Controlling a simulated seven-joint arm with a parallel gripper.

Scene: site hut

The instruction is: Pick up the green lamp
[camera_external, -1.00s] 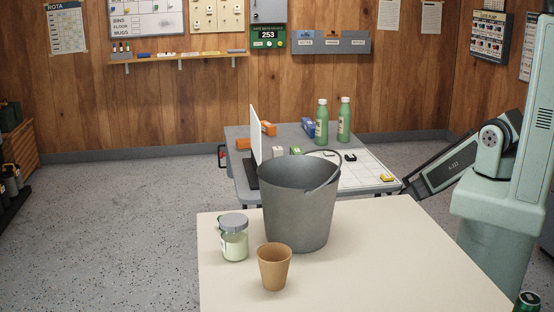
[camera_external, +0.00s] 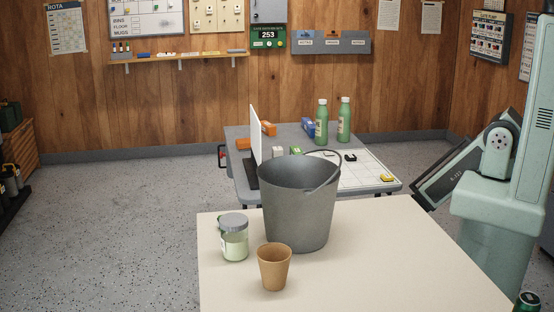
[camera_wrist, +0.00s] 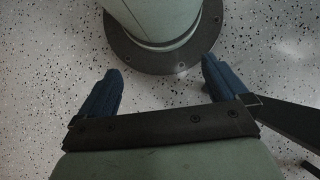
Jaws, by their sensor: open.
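I see no green lamp in either view. My gripper (camera_wrist: 161,72) shows in the wrist view with its two blue fingers wide apart and nothing between them. It is over the speckled floor, with the round foot of my own base just beyond the fingertips. In the external view my arm stands at the right edge, and the gripper is out of sight there.
The cream table (camera_external: 370,270) holds a grey bucket (camera_external: 298,215), a lidded jar (camera_external: 234,240) and a brown cup (camera_external: 274,268). A green can (camera_external: 527,302) is at the bottom right. Behind, a grey table (camera_external: 243,180) bears two green bottles (camera_external: 322,122) and a whiteboard (camera_external: 350,178).

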